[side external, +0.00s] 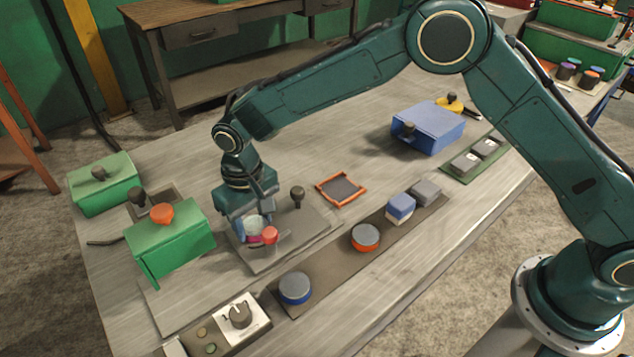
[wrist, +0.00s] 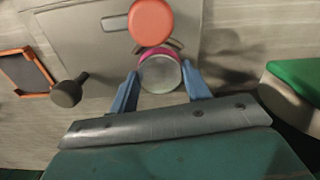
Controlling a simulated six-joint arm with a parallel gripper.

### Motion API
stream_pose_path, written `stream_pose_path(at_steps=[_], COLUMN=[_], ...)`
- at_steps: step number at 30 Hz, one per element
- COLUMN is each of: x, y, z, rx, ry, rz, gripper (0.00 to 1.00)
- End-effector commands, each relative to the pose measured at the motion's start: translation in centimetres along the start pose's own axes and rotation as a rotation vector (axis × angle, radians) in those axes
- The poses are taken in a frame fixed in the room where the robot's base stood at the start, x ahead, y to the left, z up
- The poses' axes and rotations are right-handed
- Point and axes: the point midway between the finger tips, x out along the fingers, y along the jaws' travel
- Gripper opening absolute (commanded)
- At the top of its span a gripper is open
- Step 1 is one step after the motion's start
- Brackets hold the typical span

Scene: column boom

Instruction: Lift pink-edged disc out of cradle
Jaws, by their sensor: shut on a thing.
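The pink-edged disc has a pale grey face and shows between the blue fingers in the wrist view (wrist: 160,74). In the side view it is small and partly covered by my gripper (side external: 250,229). My gripper (wrist: 160,78) is shut on the disc, one finger on each side. Its fingers point down over a grey plate (side external: 292,240). The cradle is mostly hidden by the disc and gripper; a dark curved edge shows beside the disc. I cannot tell whether the disc still touches it. A red round knob (wrist: 151,20) stands close beside the disc.
A dark knobbed post (side external: 297,195) stands on the plate. A green box (side external: 172,245) with an orange knob is close on the left. An orange-rimmed tray (side external: 341,188) lies behind right. A dark strip with a blue-edged disc (side external: 295,288) and an orange-edged disc (side external: 366,237) runs in front.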

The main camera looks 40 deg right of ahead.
Motion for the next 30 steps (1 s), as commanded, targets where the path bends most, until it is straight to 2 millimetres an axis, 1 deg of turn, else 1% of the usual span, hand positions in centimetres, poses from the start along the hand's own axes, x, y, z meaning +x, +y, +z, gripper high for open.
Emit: stream_pose_path(at_steps=[8,14,20,26,30], x=[-0.4,-1.7,-4.5,-8.5,-11.6], y=[0.0,-0.1,-0.1,-0.1,-0.1], z=[-0.1,-0.1,-0.1,-0.1,-0.1], rx=[0.000,0.000,0.000,0.000,0.000], ry=[0.003,0.005,0.005,0.007,0.007], rz=[-0.001,-0.002,-0.003,-0.003,-0.003], gripper=[0.12,0.12,0.12,0.12,0.12])
